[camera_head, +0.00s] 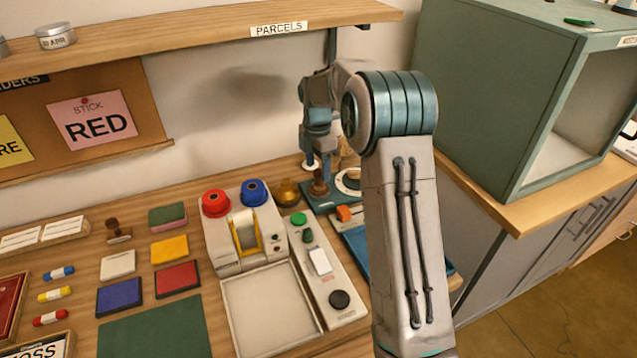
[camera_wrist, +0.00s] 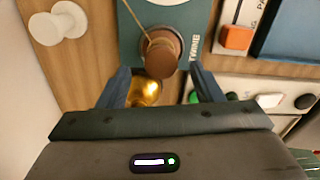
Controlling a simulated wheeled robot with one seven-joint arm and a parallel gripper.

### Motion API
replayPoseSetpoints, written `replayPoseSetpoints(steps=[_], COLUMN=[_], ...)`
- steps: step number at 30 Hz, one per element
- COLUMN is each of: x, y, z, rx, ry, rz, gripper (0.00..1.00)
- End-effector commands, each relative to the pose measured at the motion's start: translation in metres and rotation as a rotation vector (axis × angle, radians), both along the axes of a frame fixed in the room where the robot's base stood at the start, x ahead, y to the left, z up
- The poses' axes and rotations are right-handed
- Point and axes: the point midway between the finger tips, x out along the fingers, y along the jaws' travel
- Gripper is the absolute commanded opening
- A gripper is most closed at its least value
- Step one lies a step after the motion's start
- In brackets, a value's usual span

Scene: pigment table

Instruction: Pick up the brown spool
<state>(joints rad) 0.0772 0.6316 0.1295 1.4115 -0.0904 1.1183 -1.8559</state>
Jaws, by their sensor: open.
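The brown spool (camera_head: 319,187) stands on a dark teal mat at the back of the table, beside the small grey-topped machine. In the wrist view the spool (camera_wrist: 163,52) shows with tan twine running up from it, on the teal mat (camera_wrist: 135,45) marked TWINE. My gripper (camera_head: 317,163) points down above the spool in the head view. In the wrist view my gripper (camera_wrist: 161,80) is open and empty, its two fingers spread to the left and right of the line to the spool. I cannot tell the exact height between fingertips and spool.
A gold bell-like thing (camera_head: 286,192) sits close to the spool and shows between my fingers in the wrist view (camera_wrist: 145,92). An orange block (camera_head: 343,213) lies nearby. The parcels shelf (camera_head: 200,30) overhangs the back.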

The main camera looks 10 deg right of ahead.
Motion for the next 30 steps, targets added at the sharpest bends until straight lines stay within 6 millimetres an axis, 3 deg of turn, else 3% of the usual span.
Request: replayPoseSetpoints(steps=[9,17,18,23,30], x=[-0.002,-0.001,-0.001,-0.001,-0.001], y=[-0.005,-0.005,-0.005,-0.005,-0.005], z=[-0.043,-0.047,-0.047,-0.047,-0.046], rx=[0.0,0.0,0.0,0.0,0.0], ry=[0.003,0.001,0.001,0.001,0.001], rz=[-0.001,-0.001,-0.001,-0.002,-0.002], gripper=[0.6,0.6,0.57,0.12,0.08])
